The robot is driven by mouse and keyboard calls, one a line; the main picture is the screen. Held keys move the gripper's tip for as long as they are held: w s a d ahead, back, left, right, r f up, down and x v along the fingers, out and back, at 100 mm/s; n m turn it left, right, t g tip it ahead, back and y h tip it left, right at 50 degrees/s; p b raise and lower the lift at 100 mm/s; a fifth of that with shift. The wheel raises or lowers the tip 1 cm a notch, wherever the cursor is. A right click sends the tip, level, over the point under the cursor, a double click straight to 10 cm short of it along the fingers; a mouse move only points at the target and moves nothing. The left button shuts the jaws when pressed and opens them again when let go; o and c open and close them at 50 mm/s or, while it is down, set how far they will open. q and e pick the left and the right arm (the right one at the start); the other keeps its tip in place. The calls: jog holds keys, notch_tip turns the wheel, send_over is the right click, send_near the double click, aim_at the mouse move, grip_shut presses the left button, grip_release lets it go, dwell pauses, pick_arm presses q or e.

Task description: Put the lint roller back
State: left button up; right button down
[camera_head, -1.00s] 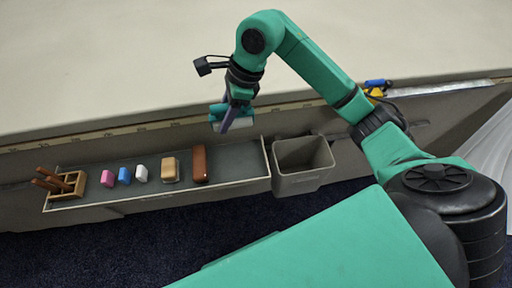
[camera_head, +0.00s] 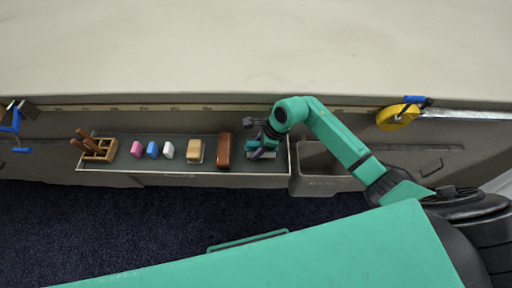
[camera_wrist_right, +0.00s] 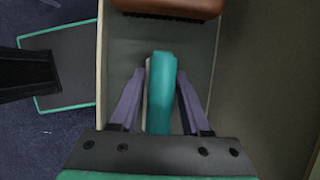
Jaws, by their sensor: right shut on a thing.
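The lint roller, a teal piece with a pale side, is between the purple fingers of my right gripper (camera_head: 262,150). In the right wrist view the fingers (camera_wrist_right: 160,76) stand on both sides of the lint roller (camera_wrist_right: 160,105), shut on it. The gripper is at the right end of the long dark tray (camera_head: 125,164), over its bare floor, right of the brown brush (camera_head: 223,151). I cannot tell whether the roller touches the tray floor. My left gripper is not in view.
The tray also holds a wooden holder (camera_head: 100,149), pink (camera_head: 136,149), blue (camera_head: 153,149) and white (camera_head: 168,150) blocks, and a tan block (camera_head: 195,151). A grey bin (camera_head: 322,170) stands just right.

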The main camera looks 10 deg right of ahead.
jog(key=shift+f, duration=0.15)
jog(key=shift+c, duration=1.8)
grip_release()
jog(key=shift+d+r, duration=0.1)
jog(key=shift+r, duration=0.3)
jog(key=b+v, duration=0.1)
jog(key=v, duration=1)
jog(key=shift+d+r, duration=0.1)
jog(key=shift+r, duration=0.2)
